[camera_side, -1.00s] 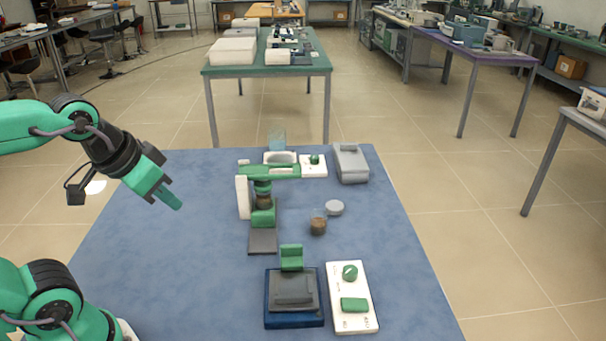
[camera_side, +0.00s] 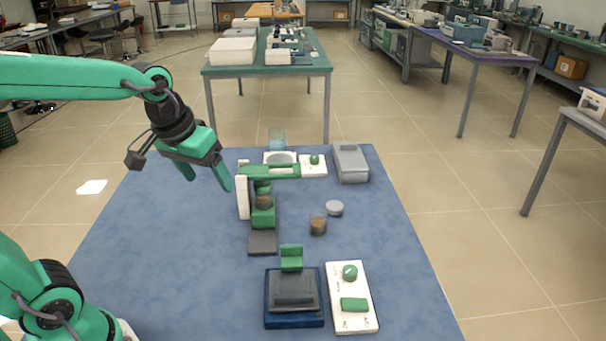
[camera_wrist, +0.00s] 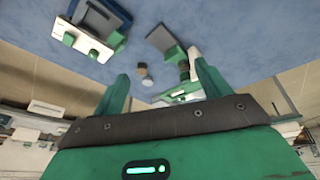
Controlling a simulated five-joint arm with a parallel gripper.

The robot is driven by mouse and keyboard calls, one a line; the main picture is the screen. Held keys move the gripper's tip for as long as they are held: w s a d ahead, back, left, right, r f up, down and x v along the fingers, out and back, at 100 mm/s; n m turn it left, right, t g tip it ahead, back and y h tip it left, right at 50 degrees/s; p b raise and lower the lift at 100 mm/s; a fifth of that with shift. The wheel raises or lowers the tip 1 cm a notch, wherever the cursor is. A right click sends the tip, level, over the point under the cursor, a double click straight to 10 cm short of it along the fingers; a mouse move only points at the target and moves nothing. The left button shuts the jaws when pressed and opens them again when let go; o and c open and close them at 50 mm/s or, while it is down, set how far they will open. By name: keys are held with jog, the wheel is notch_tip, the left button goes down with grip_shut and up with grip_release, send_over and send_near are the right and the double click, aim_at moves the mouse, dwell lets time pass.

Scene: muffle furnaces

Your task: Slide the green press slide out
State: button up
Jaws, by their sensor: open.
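The press (camera_side: 243,198) stands on the blue table in the side view, with a white upright, a green top arm (camera_side: 285,171), a dark round middle part and a green block (camera_side: 263,216) beside a dark grey plate (camera_side: 262,242). I cannot tell for sure which green part is the slide; the low block fits best. In the wrist view the green block (camera_wrist: 175,54) is beyond my fingers, upper middle. My gripper (camera_side: 206,177) is open and empty, in the air left of the press, apart from it. Its two green fingers also show in the wrist view (camera_wrist: 163,82).
A blue-based grey unit with a green handle (camera_side: 291,258) and a white control panel (camera_side: 336,290) stand at the front. A small brown jar (camera_side: 318,225) and grey lid (camera_side: 334,208) lie right of the press. A grey box (camera_side: 350,163) is behind. The table's left side is clear.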

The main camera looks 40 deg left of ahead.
jog(key=w+a+f+n+g, duration=0.25)
jog(key=w+f, duration=0.25)
jog(key=w, duration=0.4)
jog(key=n+g, duration=0.1)
jog(key=n, duration=0.2)
send_over(262, 214)
jog(key=f, duration=0.8)
jog(key=shift+s+f, duration=0.1)
jog(key=shift+s, duration=0.1)
jog(key=shift+w+f+n, duration=0.25)
jog(key=shift+w+f, duration=0.05)
jog(key=shift+f, duration=0.3)
jog(key=shift+f, duration=3.9)
